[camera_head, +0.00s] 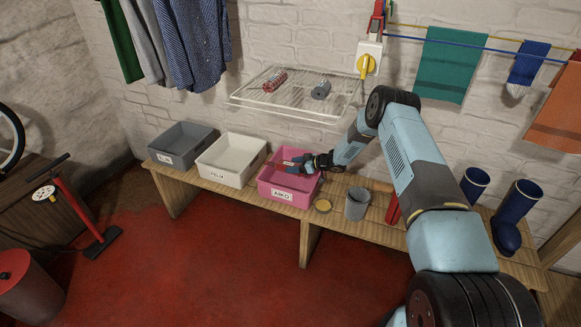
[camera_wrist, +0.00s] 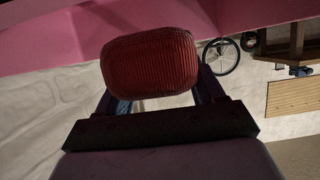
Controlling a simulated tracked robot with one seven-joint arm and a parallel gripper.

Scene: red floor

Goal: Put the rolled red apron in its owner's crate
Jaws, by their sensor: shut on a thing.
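My gripper (camera_head: 290,164) is low at the pink crate (camera_head: 289,196), inside or just over its opening. The pink crate's label reads AIKO. In the wrist view my gripper (camera_wrist: 155,85) is shut on a dark red, finely ribbed roll, the rolled red apron (camera_wrist: 150,65). In the head view the roll is mostly hidden by my gripper. The white crate (camera_head: 222,172) is labelled FELIX. The grey crate (camera_head: 180,155) has a label too small to read surely.
The crates stand on a wooden bench (camera_head: 180,190). Above, a wire rack (camera_head: 300,100) bears a red patterned roll (camera_head: 275,80) and a grey roll (camera_head: 321,90).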

